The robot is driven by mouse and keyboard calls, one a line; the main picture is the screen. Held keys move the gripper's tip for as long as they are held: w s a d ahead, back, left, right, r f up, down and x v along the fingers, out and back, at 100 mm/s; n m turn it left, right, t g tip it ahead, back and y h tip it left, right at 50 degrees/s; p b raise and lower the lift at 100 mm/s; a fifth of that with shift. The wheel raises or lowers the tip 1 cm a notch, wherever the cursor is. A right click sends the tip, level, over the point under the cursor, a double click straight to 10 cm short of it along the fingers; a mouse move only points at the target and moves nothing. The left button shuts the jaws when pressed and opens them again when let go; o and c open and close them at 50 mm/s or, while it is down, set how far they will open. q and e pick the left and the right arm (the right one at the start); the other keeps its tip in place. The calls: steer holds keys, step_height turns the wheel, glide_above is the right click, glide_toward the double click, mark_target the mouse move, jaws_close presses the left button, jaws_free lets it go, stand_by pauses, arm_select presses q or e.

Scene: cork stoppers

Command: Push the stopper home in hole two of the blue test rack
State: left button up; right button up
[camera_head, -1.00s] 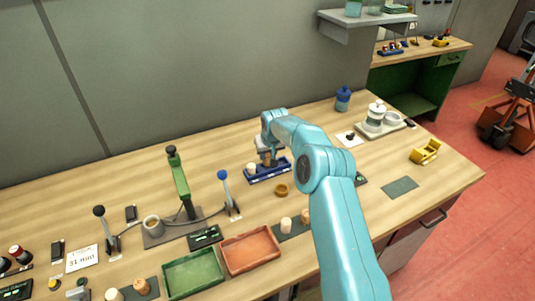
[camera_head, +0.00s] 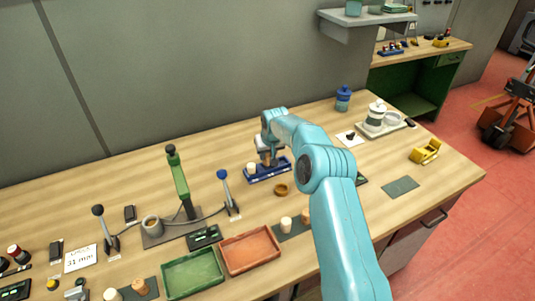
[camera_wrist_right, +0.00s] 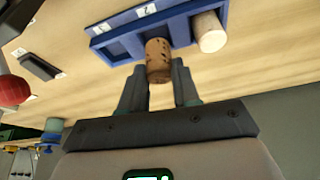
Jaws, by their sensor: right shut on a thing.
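The blue test rack (camera_head: 283,171) stands on the bench below my right gripper (camera_head: 267,160). In the right wrist view the rack (camera_wrist_right: 118,44) runs across the top, with small white number labels. My right gripper (camera_wrist_right: 158,84) is shut on a speckled brown cork stopper (camera_wrist_right: 158,58). The stopper's far end meets the rack in the picture; I cannot tell how deep it sits in a hole. A paler stopper (camera_wrist_right: 208,32) stands in the rack beside it, also seen in the head view (camera_head: 251,168). My left gripper is not in view.
Green (camera_head: 193,286) and orange (camera_head: 250,264) trays lie nearer. Bare bench lies behind the rack.

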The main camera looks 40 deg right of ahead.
steer(key=shift+f+b, duration=1.1)
steer(key=shift+f, duration=0.25)
stand_by(1.3)
steer(key=o, duration=1.1)
steer(key=shift+r, duration=0.1)
steer(key=b+v, duration=0.2)
steer(key=v, duration=1.4)
steer(key=shift+r+b, duration=0.15)
steer(key=shift+b, duration=0.25)
